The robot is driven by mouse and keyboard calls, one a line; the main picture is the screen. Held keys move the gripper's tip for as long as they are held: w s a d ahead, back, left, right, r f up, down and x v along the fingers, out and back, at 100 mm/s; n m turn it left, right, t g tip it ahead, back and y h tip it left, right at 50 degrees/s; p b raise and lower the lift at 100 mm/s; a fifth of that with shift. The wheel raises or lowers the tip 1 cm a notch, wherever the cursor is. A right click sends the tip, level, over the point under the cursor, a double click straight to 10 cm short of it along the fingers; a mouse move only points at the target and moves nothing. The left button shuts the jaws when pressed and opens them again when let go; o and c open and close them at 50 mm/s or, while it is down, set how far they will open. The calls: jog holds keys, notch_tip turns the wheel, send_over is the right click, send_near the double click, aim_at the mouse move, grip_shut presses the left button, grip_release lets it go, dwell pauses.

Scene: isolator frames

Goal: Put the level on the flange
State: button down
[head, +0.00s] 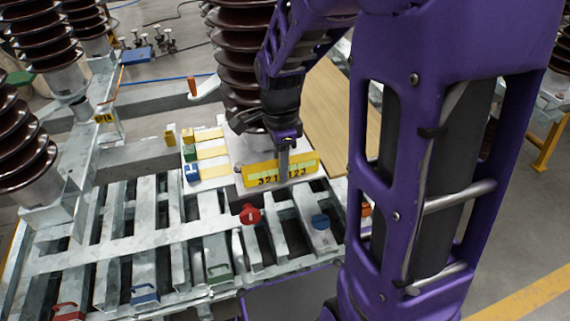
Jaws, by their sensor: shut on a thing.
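The level (305,164) is a yellow bar with a pale greenish strip and dark numbers along its face. My gripper (284,156) points down and is shut on the level near its middle. The flange (238,146) is the pale metal foot of the central brown ribbed isolator, partly hidden behind my arm and the level. The level shows in front of it, tilted slightly up to the right in the picture. I cannot tell whether the level touches anything under it.
A slatted metal frame (150,243) fills the front. A red knob (250,214) sits just below the level. Blue, green and yellow blocks (191,158) stand on a white board at left. A wooden board (335,112) lies behind. Other isolators (22,150) stand at left.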

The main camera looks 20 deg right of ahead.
jog(key=shift+a, duration=0.1)
jog(key=c, duration=0.6)
grip_release()
jog(key=shift+f, duration=0.1)
notch_tip(320, 180, up, 12)
jog(key=p, duration=0.2)
jog(key=shift+p, duration=0.35)
jog(key=shift+s, duration=0.1)
